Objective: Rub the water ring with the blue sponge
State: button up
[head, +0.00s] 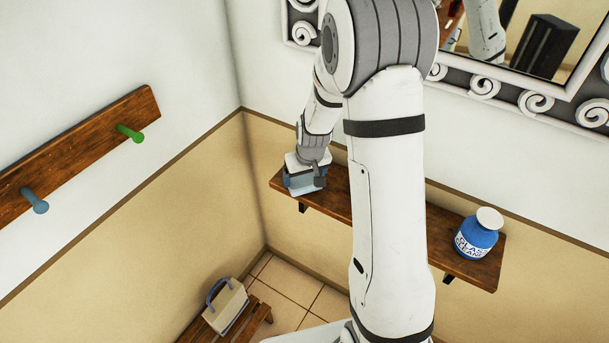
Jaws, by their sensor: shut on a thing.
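My gripper (306,181) is at the left end of the wooden wall shelf (340,205), pointing down. It is shut on the blue sponge (304,186), of which only a small bluish part shows around the fingers. The sponge is at the shelf top; I cannot tell whether it touches the wood. The water ring is not visible; the gripper, the sponge and my arm cover parts of the shelf.
A blue glass cleaner bottle (476,234) with a pale top stands at the shelf's right end. A framed mirror (540,50) hangs above. A peg rail (85,150) is on the left wall. A bag (226,306) sits on a low wooden bench (255,318) below.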

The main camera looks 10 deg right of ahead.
jog(key=shift+f+b, duration=0.4)
jog(key=shift+f, duration=0.1)
jog(key=shift+w, duration=0.1)
